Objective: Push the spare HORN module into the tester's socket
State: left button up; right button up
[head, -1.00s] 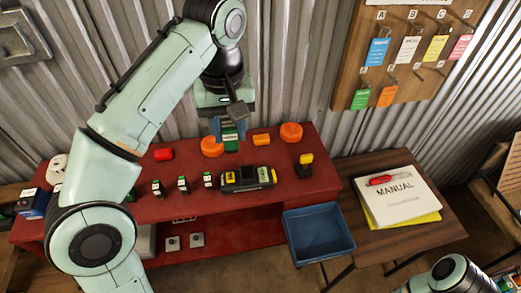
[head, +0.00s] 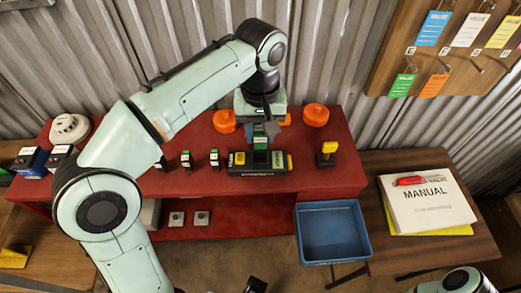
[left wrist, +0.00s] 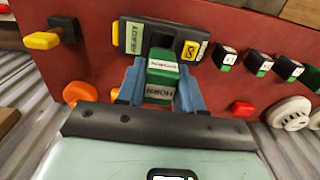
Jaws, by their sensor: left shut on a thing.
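The tester (head: 279,167) is a dark box with yellow and green labels on the red bench. In the left wrist view the tester (left wrist: 132,38) shows a READY label. My left gripper (head: 260,133) is right at the tester, pointing down. In the left wrist view its blue fingers (left wrist: 161,88) are shut on the green-and-black HORN module (left wrist: 160,72). The module also shows in the head view (head: 260,143), at the tester's middle.
Several small modules (head: 186,159) stand left of the tester, and a yellow-topped switch (head: 327,153) stands right. Orange round things (head: 315,115) sit behind. A blue bin (head: 333,232) is in front, and a manual (head: 428,202) lies on the right table.

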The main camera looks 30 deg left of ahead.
aim_at(260, 147)
pick_arm(q)
jog(key=shift+f+b, duration=0.65)
jog(key=shift+f, duration=1.95)
jog(key=shift+f, duration=0.15)
jog(key=o, duration=1)
jog(key=shift+o, duration=0.2)
notch_tip(260, 147, up, 12)
jog(key=p, duration=0.4)
jog(key=shift+r, duration=0.2)
